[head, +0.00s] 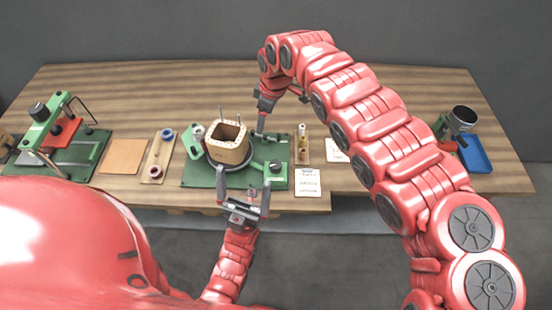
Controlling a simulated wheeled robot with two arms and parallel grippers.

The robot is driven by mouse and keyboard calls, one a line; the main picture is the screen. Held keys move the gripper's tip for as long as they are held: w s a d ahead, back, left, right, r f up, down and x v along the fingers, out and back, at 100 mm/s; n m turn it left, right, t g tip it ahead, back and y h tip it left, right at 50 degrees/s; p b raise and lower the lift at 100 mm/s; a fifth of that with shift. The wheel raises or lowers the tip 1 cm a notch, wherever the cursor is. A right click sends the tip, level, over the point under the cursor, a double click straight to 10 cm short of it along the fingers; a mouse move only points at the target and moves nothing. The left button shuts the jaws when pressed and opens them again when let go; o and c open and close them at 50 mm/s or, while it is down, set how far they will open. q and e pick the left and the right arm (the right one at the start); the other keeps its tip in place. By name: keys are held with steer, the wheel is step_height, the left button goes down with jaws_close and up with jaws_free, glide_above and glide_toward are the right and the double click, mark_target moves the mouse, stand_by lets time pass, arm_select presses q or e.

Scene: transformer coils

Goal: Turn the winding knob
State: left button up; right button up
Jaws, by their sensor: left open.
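A green winding machine (195,178) sits at the table's front edge, with a tan box-shaped coil former (228,150) upright on its round dark turntable. A dark knob (274,166) stands on the right part of the green base; I take it for the winding knob. My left gripper (243,181) is at the front edge of the machine, its two fingers spread apart, left of and nearer than the knob. Nothing clearly shows between its fingers. My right gripper (261,128) points down behind the knob, near the base's back edge; its fingers are too small to read.
A green press (45,125) stands at the left, with a tan sheet (123,156) and a wooden spool holder (157,160) beside it. Paper cards (308,184) lie right of the machine. A blue tray (474,153) and dark cup (464,116) are at the far right.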

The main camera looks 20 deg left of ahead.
steer(key=s+d+r+n+g+h, duration=0.1)
steer(key=s+d+r+h, duration=0.15)
steer(key=s+d, duration=0.2)
steer(key=p, duration=0.4)
glide_toward(276, 164)
step_height(276, 164, down, 8)
steer(key=shift+a+f, duration=0.1)
steer(key=shift+a, duration=0.05)
steer(key=shift+f, duration=0.65)
steer(key=shift+d, duration=0.2)
